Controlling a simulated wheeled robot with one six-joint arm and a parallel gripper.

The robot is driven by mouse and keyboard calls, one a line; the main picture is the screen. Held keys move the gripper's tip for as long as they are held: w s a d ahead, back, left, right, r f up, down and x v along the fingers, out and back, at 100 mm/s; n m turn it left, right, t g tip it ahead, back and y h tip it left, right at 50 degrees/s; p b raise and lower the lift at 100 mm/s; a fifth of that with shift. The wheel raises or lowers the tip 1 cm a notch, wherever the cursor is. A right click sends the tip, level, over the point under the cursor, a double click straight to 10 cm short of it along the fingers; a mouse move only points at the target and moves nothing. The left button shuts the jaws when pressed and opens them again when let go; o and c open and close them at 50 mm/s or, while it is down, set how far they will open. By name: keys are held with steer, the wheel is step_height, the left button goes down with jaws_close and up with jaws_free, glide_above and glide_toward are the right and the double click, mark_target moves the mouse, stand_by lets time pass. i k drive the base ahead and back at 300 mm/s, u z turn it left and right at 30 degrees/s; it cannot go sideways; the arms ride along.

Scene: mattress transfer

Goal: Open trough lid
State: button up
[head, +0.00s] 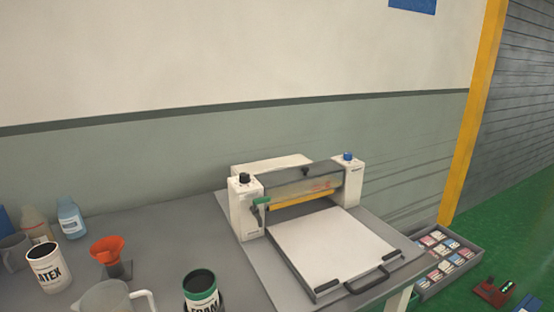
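A roller machine with white side housings (247,217) stands on the grey table. A dark grey cover (292,178) with a small black knob (305,171) spans the top between the housings; it looks closed. This may be the trough lid, but I cannot tell for certain. Below it are a translucent front panel (318,187) and a yellow strip (300,203). A green handle (257,212) is on the left housing. The inside of the trough is hidden. My gripper is not in view.
A flat white bed (330,250) with a black handle (367,281) extends in front. On the left are a LATEX can (47,275), an orange funnel (106,248), bottles (70,220), a pitcher (103,299) and a green-rimmed can (201,294). A compartment tray (420,293) lies beyond the table's right edge.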

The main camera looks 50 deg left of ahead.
mark_target(297, 173)
steer(key=u, duration=0.95)
steer(key=i, duration=0.9)
steer(key=u, duration=0.9)
